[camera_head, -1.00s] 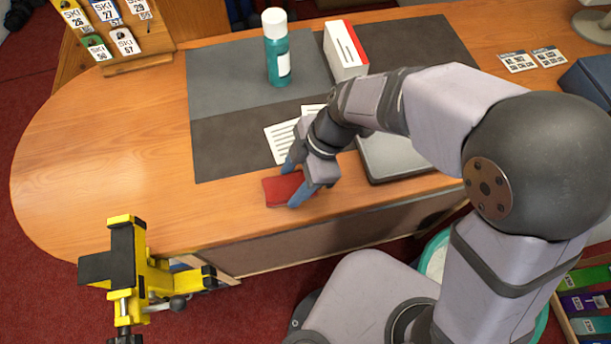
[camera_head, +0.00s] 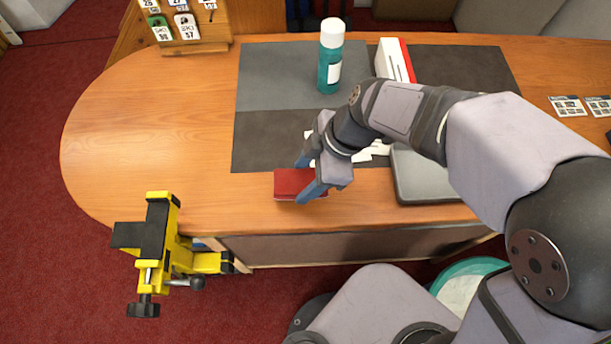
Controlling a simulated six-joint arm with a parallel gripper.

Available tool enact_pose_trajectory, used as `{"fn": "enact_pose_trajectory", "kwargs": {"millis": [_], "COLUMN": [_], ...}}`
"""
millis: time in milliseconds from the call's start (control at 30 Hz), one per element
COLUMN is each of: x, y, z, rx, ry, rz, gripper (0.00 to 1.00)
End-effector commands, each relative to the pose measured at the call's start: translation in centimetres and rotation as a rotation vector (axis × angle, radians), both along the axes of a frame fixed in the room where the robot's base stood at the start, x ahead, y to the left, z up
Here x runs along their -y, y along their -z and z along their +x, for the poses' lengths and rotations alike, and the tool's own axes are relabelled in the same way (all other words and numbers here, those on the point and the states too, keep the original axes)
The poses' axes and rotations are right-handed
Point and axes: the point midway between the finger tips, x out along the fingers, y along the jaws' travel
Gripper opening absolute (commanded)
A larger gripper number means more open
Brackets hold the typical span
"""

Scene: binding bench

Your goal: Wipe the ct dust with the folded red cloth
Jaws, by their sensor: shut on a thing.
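The folded red cloth (camera_head: 288,184) lies at the front edge strip of the wooden bench, just in front of the dark mat. My gripper (camera_head: 306,178) comes down over it from the right, its blue fingers on either side, and is shut on the cloth. The cloth looks low, at or very near the bench top; exact contact cannot be told. I cannot make out any dust on the bench; the area under the cloth and behind my gripper is hidden.
A teal bottle (camera_head: 330,62) and a red-white box (camera_head: 394,60) stand on the mat (camera_head: 270,125). White papers (camera_head: 372,150) are partly hidden by my arm. A grey flat case (camera_head: 420,182) lies right of the cloth. A yellow clamp (camera_head: 163,240) stands at front left. The bench's left end is clear.

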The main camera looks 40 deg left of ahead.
Motion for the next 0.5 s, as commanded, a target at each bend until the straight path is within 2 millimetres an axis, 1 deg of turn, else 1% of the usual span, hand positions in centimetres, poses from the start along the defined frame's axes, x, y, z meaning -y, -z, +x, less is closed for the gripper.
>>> {"fn": "enact_pose_trajectory", "kwargs": {"millis": [33,200,300,500], "x": [0.0,0.0,0.0,0.0], "y": [-0.8,-2.1,-2.5,-2.4], "z": [0.0,0.0,0.0,0.0], "rx": [0.001,0.002,0.002,0.001], "ry": [0.000,-0.001,-0.001,-0.001], "rz": [0.001,0.000,0.000,0.000], "gripper": [0.31,0.31,0.31,0.31]}}
